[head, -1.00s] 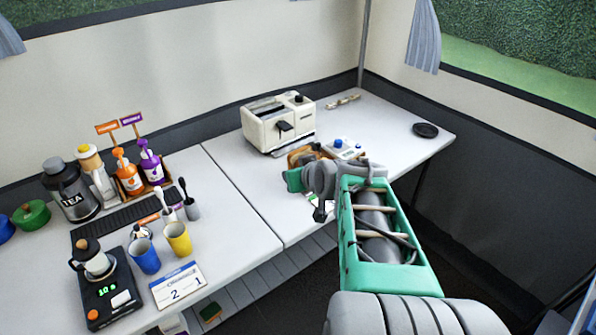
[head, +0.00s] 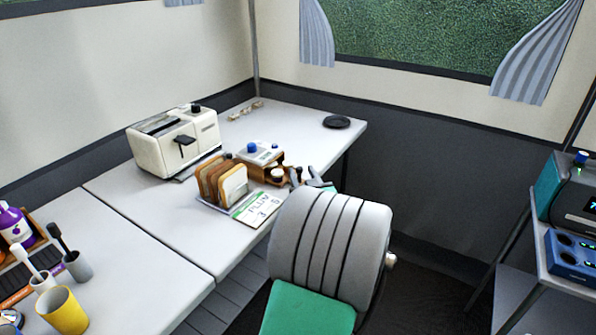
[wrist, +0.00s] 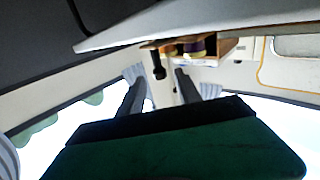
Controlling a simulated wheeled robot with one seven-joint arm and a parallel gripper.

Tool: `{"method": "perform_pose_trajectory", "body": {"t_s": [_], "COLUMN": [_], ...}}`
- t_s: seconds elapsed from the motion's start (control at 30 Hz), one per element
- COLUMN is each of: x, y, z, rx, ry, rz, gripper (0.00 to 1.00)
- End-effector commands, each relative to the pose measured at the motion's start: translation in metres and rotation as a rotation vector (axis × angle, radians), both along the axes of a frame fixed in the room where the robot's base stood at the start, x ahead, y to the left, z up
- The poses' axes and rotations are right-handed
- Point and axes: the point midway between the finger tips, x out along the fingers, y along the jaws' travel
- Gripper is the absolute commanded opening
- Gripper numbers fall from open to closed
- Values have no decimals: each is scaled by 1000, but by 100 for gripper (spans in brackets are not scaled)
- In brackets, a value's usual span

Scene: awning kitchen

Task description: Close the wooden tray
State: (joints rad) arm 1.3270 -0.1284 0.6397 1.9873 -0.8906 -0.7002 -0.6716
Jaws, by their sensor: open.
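The wooden tray (head: 264,175) is a small brown tray at the base of a white-topped unit with a blue knob (head: 252,148). Small round items sit in it, and it appears pulled out toward the front of the table. In the wrist view the wooden tray (wrist: 229,47) shows at the table edge, beyond the fingers. My gripper (head: 308,178) is open and empty, just right of the tray in the head view, partly hidden by my arm. Its two fingers also show apart in the wrist view (wrist: 160,78). I cannot tell whether a finger touches the tray.
A white toaster (head: 172,145) is behind. A black disc (head: 337,122) lies at the far right corner; the tabletop between is mostly clear.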

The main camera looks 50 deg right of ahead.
Motion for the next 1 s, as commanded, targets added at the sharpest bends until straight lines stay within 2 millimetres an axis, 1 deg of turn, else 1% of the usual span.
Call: {"method": "perform_pose_trajectory", "body": {"t_s": [0.03, 0.17, 0.27, 0.47, 0.9, 0.97, 1.0], "x": [9, 22, 25, 25, 24, 24, 24], "y": [-4, -16, -21, -22, -22, -22, -22], "z": [1, 0, 0, 0, 0, 0, 0], "rx": [0, 1, 1, 1, 1, 1, 1], "ry": [0, 1, 1, 1, 2, 1, 2], "rz": [6, 4, 0, -2, -3, -3, -3], "gripper": [41, 41, 41, 41, 6, 1, 0]}}
